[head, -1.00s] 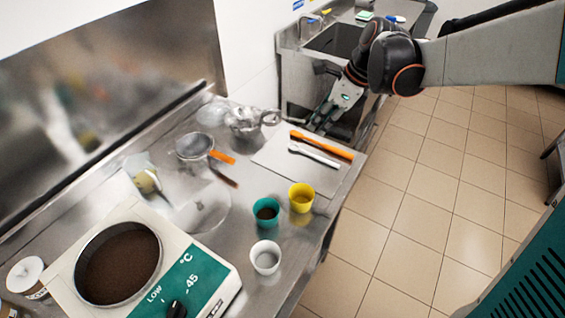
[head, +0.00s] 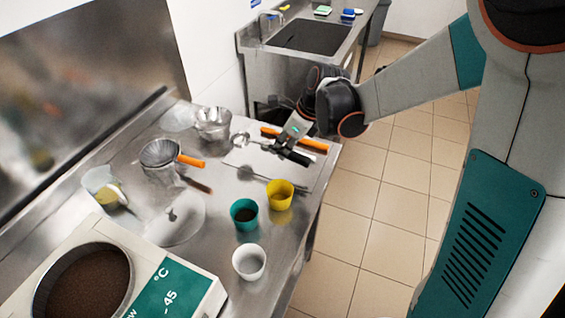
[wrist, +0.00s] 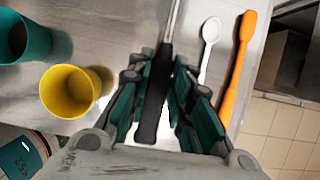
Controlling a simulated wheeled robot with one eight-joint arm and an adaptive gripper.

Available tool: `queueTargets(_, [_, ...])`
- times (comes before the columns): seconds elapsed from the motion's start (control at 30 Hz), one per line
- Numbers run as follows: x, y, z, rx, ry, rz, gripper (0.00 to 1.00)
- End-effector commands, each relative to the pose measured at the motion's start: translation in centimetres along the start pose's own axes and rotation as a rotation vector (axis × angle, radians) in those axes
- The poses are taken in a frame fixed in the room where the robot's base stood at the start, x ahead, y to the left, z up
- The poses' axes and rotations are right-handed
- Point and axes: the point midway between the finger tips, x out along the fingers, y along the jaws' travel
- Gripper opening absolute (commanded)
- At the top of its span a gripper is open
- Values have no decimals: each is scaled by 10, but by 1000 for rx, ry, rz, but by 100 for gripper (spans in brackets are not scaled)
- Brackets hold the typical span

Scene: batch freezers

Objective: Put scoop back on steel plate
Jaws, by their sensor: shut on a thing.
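My gripper (head: 279,146) is shut on the black handle of a scoop (wrist: 154,92). The scoop's thin steel shaft points away from the gripper in the wrist view, and its bowl end is out of that frame. In the head view the scoop (head: 241,140) reaches left from the gripper, above the pale steel plate (head: 312,168). A dark, long shadow falls on the plate and table below it. An orange spatula (head: 300,139) and a white spoon (wrist: 208,48) lie side by side on the plate, right of the gripper in the wrist view.
A yellow cup (head: 280,196), a teal cup (head: 243,215) and a white cup (head: 249,263) stand near the table's front edge. A heating unit (head: 178,277) fills the near corner.

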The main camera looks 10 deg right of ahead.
Motion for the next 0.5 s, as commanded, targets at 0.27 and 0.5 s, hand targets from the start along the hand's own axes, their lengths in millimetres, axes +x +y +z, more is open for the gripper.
queueTargets(0.27, [18,0,-8,0,0,0,0])
queueTargets(0.5, [48,0,-22,0,0,0,0])
